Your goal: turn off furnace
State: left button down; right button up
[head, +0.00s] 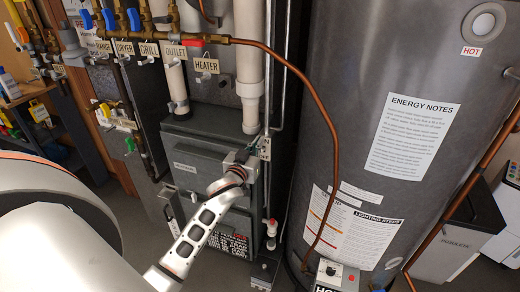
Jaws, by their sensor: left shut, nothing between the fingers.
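The furnace (195,155) is a dark grey metal cabinet in the middle of the head view, left of the large tank. My left arm reaches in from the lower left, and my left gripper (241,157) is shut and empty at the furnace's upper right front edge. It is right beside a small white label (264,148) on the furnace's right side; whether it touches anything there I cannot tell. The gripper and wrist hide part of the furnace front and whatever control is by the label. My right gripper is not in view.
A big grey water tank (405,55) stands close on the right, with a copper pipe (322,105) curving down its front. Gas pipes with tagged valves, including a HEATER tag (206,65), run above the furnace. Shelves (48,125) stand at the left.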

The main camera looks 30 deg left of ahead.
aim_at(263, 150)
pick_arm(q)
jog(key=x, duration=0.3)
jog(key=shift+w+r, duration=0.1)
jog(key=f, duration=0.2)
jog(key=s+f, duration=0.1)
jog(key=f, duration=0.1)
jog(key=shift+s+d, duration=0.1)
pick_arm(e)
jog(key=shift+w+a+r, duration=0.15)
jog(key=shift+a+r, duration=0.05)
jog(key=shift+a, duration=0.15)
pick_arm(q)
jog(key=shift+b, duration=0.3)
